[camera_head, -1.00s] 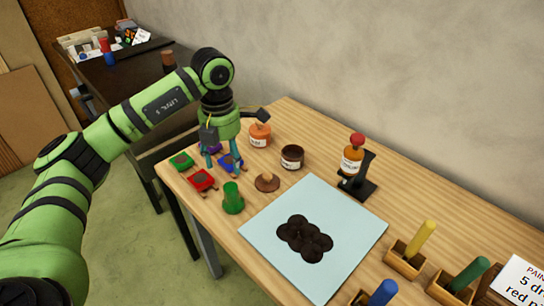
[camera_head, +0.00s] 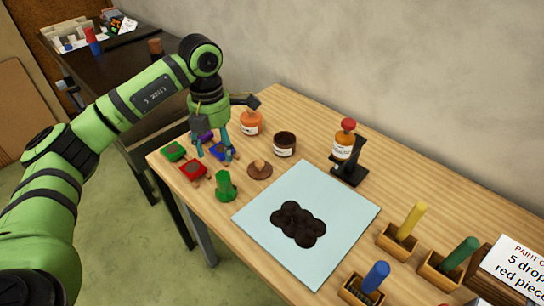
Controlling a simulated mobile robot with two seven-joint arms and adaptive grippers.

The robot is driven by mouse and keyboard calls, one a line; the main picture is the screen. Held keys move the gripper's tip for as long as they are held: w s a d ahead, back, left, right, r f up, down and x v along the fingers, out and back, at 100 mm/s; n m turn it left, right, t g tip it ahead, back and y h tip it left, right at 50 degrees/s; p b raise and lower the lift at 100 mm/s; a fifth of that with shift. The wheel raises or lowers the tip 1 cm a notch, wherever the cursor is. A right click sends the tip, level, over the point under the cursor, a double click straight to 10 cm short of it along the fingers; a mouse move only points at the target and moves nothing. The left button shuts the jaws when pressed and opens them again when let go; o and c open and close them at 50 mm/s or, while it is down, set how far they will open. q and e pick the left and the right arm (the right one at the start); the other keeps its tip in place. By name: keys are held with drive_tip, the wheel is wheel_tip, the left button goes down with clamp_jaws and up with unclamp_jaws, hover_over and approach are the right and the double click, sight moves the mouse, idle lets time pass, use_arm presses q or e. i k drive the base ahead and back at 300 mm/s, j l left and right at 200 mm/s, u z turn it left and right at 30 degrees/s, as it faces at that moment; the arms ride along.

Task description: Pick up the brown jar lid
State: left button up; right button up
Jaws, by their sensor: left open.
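The brown jar lid (camera_head: 260,170) lies flat on the wooden table (camera_head: 310,115), with its knob facing up. It is just left of the light blue sheet. The dark brown open jar (camera_head: 285,145) stands behind it, a little to the right. My left gripper (camera_head: 216,158) is open and points down over the small coloured pieces, to the left of the lid and apart from it. What lies between its fingers is too small to tell clearly. My right gripper is not in view.
A green cylinder (camera_head: 226,186) stands close in front of the lid. Near my gripper are a red piece (camera_head: 194,170), a green piece (camera_head: 173,151), a blue piece (camera_head: 222,151) and an orange jar (camera_head: 251,123). The blue sheet (camera_head: 340,205) bears dark round shapes.

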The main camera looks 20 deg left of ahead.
sight(260, 170)
drive_tip(key=i+j+z, duration=0.1)
drive_tip(key=j+z, duration=0.25)
drive_tip(key=j, duration=0.4)
drive_tip(key=j+z, duration=0.35)
drive_tip(key=j, duration=0.4)
